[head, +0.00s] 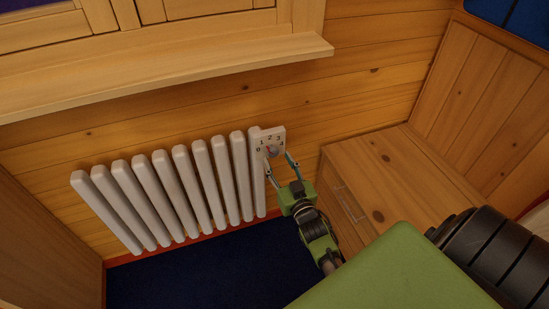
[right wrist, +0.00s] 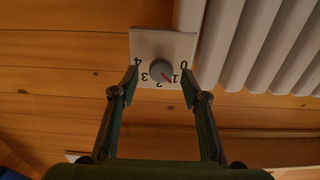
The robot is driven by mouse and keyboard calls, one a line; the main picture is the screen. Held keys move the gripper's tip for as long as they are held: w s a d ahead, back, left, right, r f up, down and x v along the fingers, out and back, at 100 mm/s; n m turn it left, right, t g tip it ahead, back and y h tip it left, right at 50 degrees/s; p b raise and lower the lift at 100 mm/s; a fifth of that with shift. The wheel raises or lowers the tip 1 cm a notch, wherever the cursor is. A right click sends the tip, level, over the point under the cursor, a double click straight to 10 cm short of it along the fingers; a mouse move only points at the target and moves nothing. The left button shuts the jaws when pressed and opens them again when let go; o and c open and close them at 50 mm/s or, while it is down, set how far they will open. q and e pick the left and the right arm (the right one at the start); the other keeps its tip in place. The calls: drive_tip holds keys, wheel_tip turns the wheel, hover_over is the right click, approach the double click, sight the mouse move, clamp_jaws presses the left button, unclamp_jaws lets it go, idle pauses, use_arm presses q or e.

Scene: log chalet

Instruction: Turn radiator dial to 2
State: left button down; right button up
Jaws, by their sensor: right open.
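The radiator dial (head: 271,151) is a small grey knob on a white plate (head: 279,132) marked 0 to 4, at the right end of the white radiator (head: 180,190). My right gripper (head: 278,161) is open in front of the plate. In the right wrist view its fingertips (right wrist: 159,82) lie on either side of the dial, with visible gaps to it. My left gripper is not in view.
A wooden cabinet (head: 385,178) with a drawer handle stands right of the dial. A wooden window sill (head: 170,75) juts out above the radiator. Dark blue carpet (head: 210,275) lies below. The log wall (head: 350,100) around the plate is clear.

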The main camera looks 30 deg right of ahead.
sight(274, 154)
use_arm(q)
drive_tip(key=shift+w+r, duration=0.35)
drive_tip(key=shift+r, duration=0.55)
use_arm(e)
drive_tip(key=shift+x, duration=1.6)
drive_tip(key=shift+a, duration=0.1)
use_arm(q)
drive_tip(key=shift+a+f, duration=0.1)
use_arm(e)
drive_tip(key=c, duration=1.1)
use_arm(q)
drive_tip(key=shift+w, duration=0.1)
